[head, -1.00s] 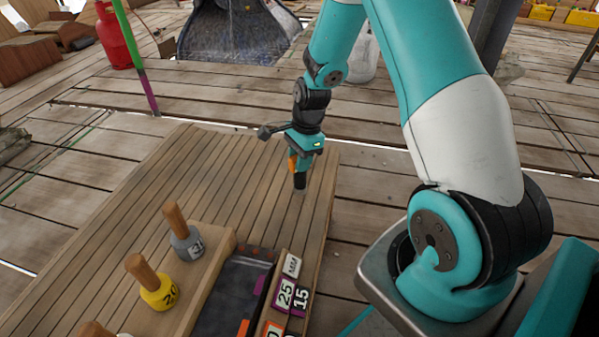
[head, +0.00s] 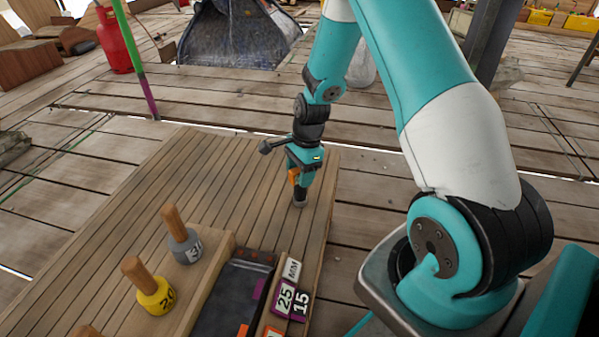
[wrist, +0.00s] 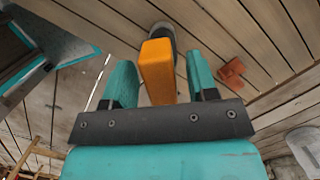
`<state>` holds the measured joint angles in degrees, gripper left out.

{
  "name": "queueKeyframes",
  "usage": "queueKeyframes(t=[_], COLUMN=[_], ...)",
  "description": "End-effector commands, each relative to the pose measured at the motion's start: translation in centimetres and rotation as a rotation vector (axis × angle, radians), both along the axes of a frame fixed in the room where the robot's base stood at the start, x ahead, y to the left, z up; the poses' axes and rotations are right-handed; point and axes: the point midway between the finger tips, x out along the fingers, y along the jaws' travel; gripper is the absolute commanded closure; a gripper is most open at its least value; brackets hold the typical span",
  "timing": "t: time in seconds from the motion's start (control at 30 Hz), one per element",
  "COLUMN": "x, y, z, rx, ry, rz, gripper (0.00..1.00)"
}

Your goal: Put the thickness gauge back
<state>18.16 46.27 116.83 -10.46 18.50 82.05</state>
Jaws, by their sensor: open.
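My gripper (head: 306,178) points down over the planked table top, beyond the dark tray. It also shows in the wrist view (wrist: 160,62), with its two teal fingers open on either side of an upright orange block (wrist: 158,72). Gaps show between the block and both fingers. The block shows as a small orange patch in the head view (head: 294,176). A dark rounded piece (head: 300,197) with a paler foot is below it, at or just above the table. The block and dark piece may be the thickness gauge; I cannot tell for sure.
A dark tray (head: 222,312) lies nearer, beside number tags (head: 286,298). Grey (head: 187,248) and yellow (head: 155,296) weights with wooden handles stand on the left. The table top (head: 200,180) between is clear. A reddish piece (wrist: 232,75) lies right in the wrist view.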

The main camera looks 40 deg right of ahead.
Motion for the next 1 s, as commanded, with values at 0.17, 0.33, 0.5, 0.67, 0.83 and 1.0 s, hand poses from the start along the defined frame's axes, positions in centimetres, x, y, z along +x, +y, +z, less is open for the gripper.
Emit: queueKeyframes(t=[0.17, 0.33, 0.5, 0.67, 0.83, 1.0], x=[0.0, 0.0, -0.2, -0.2, -0.5, -4.3], y=[-0.4, -1.1, -1.7, -2.0, 1.0, 10.3], z=[2.9, 6.8, 9.9, 11.6, 14.7, 22.0], rx=[-0.001, -0.002, 0.000, 0.000, 0.008, 0.032], ry=[-0.004, -0.005, -0.004, -0.002, -0.050, -0.204], rz=[-0.001, -0.002, -0.002, 0.001, 0.186, 0.808], gripper=[0.47, 0.47, 0.47, 0.47, 0.47, 0.47])
